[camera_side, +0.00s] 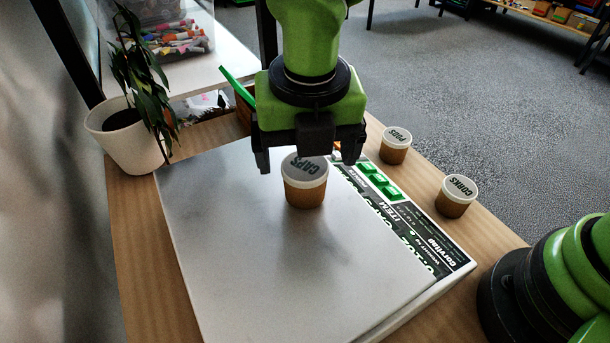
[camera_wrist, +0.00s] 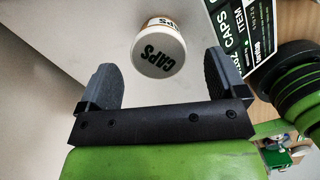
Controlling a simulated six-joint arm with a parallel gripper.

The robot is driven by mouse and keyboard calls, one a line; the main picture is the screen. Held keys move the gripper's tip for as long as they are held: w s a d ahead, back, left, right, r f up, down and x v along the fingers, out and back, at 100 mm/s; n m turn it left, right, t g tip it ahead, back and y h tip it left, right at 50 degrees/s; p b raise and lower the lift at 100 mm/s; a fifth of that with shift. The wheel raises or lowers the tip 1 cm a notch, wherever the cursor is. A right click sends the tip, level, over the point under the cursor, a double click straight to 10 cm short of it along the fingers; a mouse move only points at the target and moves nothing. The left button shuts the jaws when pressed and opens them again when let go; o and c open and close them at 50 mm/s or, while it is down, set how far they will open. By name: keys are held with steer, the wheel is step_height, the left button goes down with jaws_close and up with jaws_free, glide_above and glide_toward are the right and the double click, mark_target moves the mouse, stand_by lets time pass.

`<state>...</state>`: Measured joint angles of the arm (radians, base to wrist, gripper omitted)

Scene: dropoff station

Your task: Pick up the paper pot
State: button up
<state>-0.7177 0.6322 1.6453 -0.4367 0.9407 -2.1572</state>
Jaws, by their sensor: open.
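A brown paper pot (camera_side: 304,192) with a white lid marked CAPS stands upright on the pale, flat-topped platform (camera_side: 220,235). Two similar lidded pots, marked PODS (camera_side: 396,146) and CORKS (camera_side: 456,196), stand on the wooden table to the right. My gripper (camera_side: 306,160) is open and empty, with its fingers above and to either side of the CAPS pot. In the wrist view the CAPS pot (camera_wrist: 158,50) shows between and just past the open fingertips (camera_wrist: 160,62).
A printed label strip (camera_side: 400,215) with green blocks runs along the platform's right side. A potted plant (camera_side: 127,135) stands at the left edge, near a clear box of markers (camera_side: 175,40). Part of a green and black arm shows at lower right. The platform's front is clear.

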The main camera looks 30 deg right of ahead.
mark_target(305, 166)
steer(key=f, duration=0.5)
steer(key=shift+w+d+f, duration=0.1)
steer(key=shift+w+f, duration=0.05)
steer(key=shift+w, duration=0.25)
